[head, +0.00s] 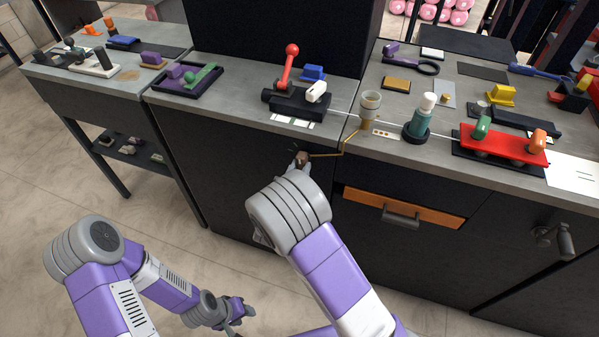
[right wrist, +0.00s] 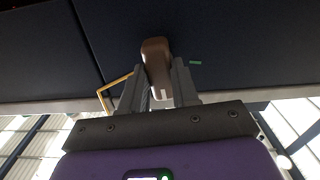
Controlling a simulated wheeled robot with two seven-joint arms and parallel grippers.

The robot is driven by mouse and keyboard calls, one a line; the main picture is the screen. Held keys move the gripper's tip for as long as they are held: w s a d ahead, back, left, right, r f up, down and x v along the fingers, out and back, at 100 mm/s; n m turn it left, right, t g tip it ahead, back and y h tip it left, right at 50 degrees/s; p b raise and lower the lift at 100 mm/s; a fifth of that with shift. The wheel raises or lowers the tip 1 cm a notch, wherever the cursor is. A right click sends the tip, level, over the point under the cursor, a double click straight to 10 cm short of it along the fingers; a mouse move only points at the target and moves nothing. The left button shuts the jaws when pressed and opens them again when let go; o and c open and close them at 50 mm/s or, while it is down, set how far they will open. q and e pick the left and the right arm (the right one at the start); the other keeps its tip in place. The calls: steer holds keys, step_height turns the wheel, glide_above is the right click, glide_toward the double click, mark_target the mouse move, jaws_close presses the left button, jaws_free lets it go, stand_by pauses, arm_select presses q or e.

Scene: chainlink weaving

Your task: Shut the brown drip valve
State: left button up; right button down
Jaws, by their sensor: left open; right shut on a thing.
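The brown drip valve (right wrist: 156,66) is a small rounded handle at the dark cabinet front, just below the bench edge. It also shows in the head view (head: 302,156), partly covered by my right gripper. My right gripper (right wrist: 159,85) is shut on the handle, with one finger on each side of it. A thin brass pipe (head: 335,154) runs from near the valve up toward a beige funnel cup (head: 370,104). My left gripper (head: 244,309) is open and empty, low over the floor, well away from the cabinet.
A black device (head: 297,103) with a red-knobbed lever stands on the bench above the valve. An orange drawer front (head: 400,207) with a grey handle lies to the right. The floor in front of the left cabinet is clear.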

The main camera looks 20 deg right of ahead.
steer(key=shift+m, duration=0.5)
steer(key=c, duration=0.8)
jaws_free()
steer(key=shift+c, duration=0.2)
steer(key=shift+s, duration=0.1)
steer(key=p+v, duration=0.1)
steer(key=v, duration=0.6)
steer(key=shift+s+a, duration=0.2)
